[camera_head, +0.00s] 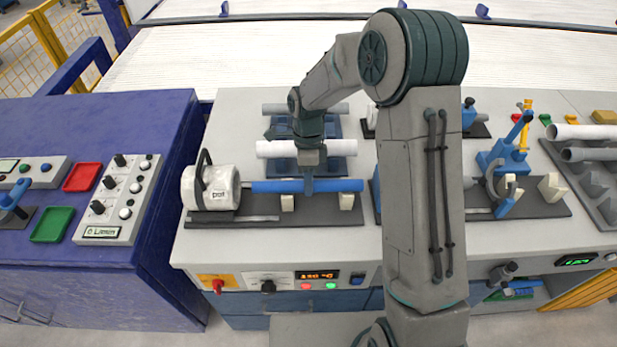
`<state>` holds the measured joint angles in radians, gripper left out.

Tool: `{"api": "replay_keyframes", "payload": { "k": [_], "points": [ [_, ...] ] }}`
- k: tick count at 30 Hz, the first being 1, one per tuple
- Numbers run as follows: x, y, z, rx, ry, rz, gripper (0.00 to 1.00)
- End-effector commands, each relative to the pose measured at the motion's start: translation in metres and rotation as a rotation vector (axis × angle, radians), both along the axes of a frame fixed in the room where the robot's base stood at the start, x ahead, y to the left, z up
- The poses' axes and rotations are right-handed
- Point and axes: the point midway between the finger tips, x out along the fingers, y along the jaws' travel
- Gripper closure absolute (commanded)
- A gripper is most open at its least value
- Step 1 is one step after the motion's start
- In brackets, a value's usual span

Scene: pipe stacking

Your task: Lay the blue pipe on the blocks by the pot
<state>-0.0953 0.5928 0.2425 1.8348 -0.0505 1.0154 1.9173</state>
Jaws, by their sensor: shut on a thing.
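The blue pipe (272,186) lies level in front of the white pot (222,188), its left end close to the pot's right face. Two cream blocks, the left one (287,203) and the right one (346,201), stand on the dark base plate (316,215) beneath the pipe. The pipe appears to rest on or just above them; I cannot tell which. My gripper (308,188) points down and is shut on the pipe near its middle, between the two blocks.
A blue clamp (505,165) and more cream blocks stand on a plate to the right. Grey pipes (590,154) lie at the far right. Control boxes and trays fill the blue table (160,220) at left.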

Motion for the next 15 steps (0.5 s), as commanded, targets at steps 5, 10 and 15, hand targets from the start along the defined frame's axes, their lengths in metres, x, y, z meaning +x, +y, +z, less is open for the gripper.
{"api": "replay_keyframes", "payload": {
  "k": [5, 10, 15],
  "points": [
    [0.0002, 0.0, -0.0029, 0.0, -0.001, 0.0, 0.96],
    [0.0002, -0.0001, -0.0025, 0.0, -0.001, 0.0, 0.66],
    [0.0003, -0.0001, -0.0024, 0.0, -0.001, 0.0, 0.46]
  ]
}}
